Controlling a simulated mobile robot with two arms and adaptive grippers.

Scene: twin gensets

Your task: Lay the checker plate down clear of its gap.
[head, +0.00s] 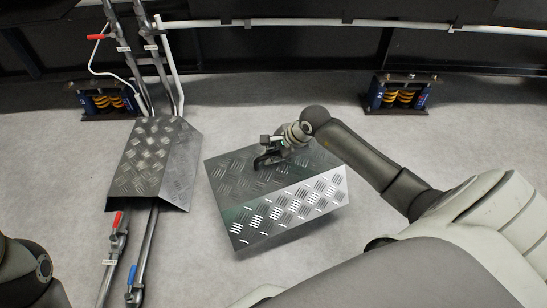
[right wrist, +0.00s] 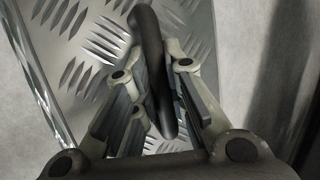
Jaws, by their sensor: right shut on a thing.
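The checker plate (head: 285,205) is a bent metal sheet with a raised tread pattern, in the middle of the head view. It is to the right of the pipes and apart from them. A dark handle (right wrist: 149,55) stands up from it in the right wrist view. My right gripper (head: 268,155) is at the plate's upper part, its fingers shut around this handle. I cannot tell for sure whether the plate touches the floor. A second checker plate (head: 148,158) covers part of the pipes at the left. My left gripper is not in view.
Pipes (head: 145,245) with red and blue valve levers run along the left, bare below the second plate. Spring mounts (head: 400,93) stand at the back right and back left (head: 107,101). Grey floor (head: 180,250) is free around the held plate.

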